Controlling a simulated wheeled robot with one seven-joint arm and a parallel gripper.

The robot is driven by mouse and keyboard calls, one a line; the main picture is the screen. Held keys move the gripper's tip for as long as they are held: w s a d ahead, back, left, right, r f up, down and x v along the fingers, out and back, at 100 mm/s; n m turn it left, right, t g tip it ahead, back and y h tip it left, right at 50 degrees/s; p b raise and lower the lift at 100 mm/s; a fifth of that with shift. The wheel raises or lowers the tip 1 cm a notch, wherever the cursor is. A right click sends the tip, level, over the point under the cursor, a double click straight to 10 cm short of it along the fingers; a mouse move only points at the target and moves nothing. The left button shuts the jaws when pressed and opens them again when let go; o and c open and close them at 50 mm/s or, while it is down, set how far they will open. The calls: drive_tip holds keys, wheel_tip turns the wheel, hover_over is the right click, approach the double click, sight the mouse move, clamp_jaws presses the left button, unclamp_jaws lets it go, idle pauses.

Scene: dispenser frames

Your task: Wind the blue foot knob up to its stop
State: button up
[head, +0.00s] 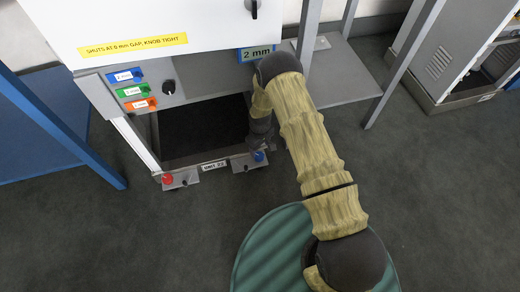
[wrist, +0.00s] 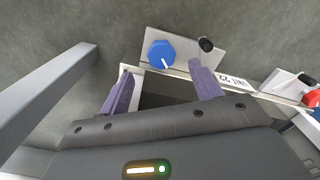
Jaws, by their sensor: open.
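The blue foot knob (wrist: 161,54) sits on a small grey bracket (wrist: 185,42) at the unit's bottom edge, with a white pointer line on its face. In the head view the blue knob (head: 259,156) shows just below my arm's end. My gripper (wrist: 162,88) is open, its two purple fingers apart, and nothing is between them. The knob lies beyond the fingertips in the wrist view, apart from both fingers. In the head view my gripper is mostly hidden by my own arm.
A red knob (head: 168,179) sits on the other foot bracket, with a unit label (head: 213,166) between. Blue, green and orange tags and a black dial (head: 169,87) are on the panel. A "2 mm" sign (head: 257,53) hangs by my arm. A grey leg (wrist: 50,95) stands left in the wrist view.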

wheel_tip(320, 180, up, 5)
drive_tip(key=shift+f+p, duration=0.1)
drive_tip(key=shift+p, duration=0.65)
